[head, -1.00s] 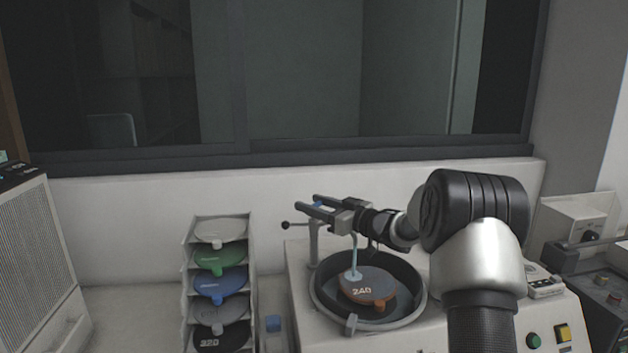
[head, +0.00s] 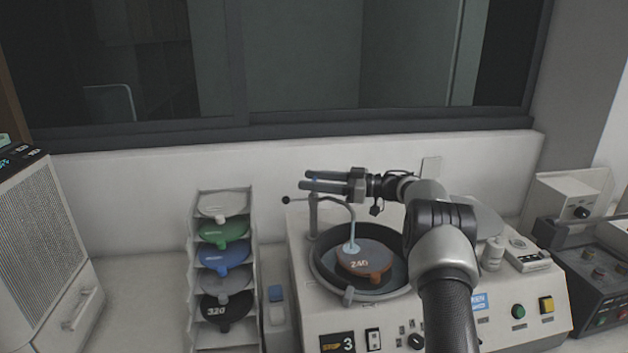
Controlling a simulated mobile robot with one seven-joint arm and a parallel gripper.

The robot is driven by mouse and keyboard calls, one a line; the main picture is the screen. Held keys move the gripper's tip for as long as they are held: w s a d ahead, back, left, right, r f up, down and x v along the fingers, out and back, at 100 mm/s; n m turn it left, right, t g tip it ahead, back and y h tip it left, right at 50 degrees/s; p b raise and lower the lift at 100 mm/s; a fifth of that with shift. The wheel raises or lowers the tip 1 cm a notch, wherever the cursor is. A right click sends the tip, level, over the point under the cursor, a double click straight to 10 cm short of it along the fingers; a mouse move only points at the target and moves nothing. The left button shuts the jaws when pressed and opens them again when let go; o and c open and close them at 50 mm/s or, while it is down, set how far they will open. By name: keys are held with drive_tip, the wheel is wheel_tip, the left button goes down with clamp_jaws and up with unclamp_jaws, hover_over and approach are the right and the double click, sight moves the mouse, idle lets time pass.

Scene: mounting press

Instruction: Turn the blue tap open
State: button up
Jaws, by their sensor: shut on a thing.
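The tap is a grey post (head: 313,216) at the back left of the grinding machine, with a curved spout over the round bowl. A thin rod with a black ball end sticks out to its left. My gripper (head: 308,181) reaches in from the right above the post, its two long fingers pointing left. It is shut on the blue tap's handle, which the fingers mostly hide. A pale blue stream (head: 352,230) runs from the spout down onto the brown disc marked 240 (head: 366,259) in the bowl.
The window wall is close behind.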

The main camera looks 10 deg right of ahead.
drive_tip(key=shift+r, duration=0.1)
drive_tip(key=o, duration=1.1)
drive_tip(key=shift+a, duration=0.1)
drive_tip(key=shift+c, duration=0.2)
drive_tip(key=b+v, duration=0.2)
drive_tip(key=v, duration=1.5)
drive_tip(key=shift+d+b, duration=0.3)
drive_tip(key=shift+b, duration=0.05)
